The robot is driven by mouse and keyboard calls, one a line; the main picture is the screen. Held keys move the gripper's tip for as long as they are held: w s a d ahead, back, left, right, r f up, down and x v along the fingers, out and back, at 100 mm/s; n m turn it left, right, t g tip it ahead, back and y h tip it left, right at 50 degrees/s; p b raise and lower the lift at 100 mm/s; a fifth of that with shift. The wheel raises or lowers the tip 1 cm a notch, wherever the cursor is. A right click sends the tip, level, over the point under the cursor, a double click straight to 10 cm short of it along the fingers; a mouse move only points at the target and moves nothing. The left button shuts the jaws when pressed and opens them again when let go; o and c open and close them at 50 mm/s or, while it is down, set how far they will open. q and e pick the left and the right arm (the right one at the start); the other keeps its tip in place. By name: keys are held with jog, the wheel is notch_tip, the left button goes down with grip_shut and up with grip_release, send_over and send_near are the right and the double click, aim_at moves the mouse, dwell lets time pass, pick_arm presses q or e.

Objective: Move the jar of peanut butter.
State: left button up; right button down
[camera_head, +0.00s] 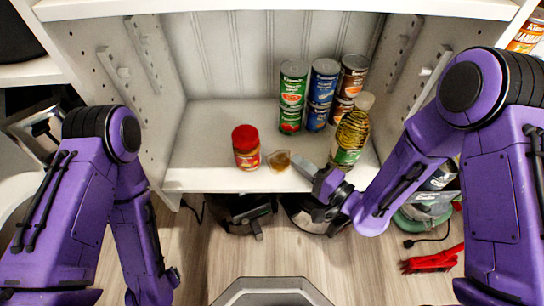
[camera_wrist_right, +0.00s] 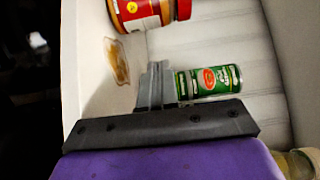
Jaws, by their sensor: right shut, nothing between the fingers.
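The peanut butter jar (camera_head: 246,150), with a red lid and a red and yellow label, stands upright near the front of the white shelf. In the right wrist view the jar (camera_wrist_right: 145,14) is partly cut off at the top edge. My right gripper (camera_head: 302,164) is shut and empty over the shelf's front, to the right of the jar and apart from it. Its closed fingers also show in the right wrist view (camera_wrist_right: 155,78). My left arm hangs at the left in the head view, and its fingers are not visible.
A brown, amber patch (camera_head: 279,160) lies on the shelf (camera_head: 212,140) between jar and gripper. Stacked cans, green (camera_head: 292,90), blue (camera_head: 321,92) and brown (camera_head: 351,82), stand behind. An oil bottle (camera_head: 350,135) stands close to my right gripper. The shelf's left part is clear.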

aim_at(247, 149)
jog(key=x, duration=0.4)
jog(key=a, duration=0.2)
jog(key=a+b, duration=0.1)
jog(key=shift+w+a+f, duration=0.1)
jog(key=shift+w+a, duration=0.05)
jog(key=shift+a, duration=0.2)
pick_arm(q)
jog(key=shift+f, duration=0.6)
pick_arm(e)
jog(key=shift+a, duration=0.35)
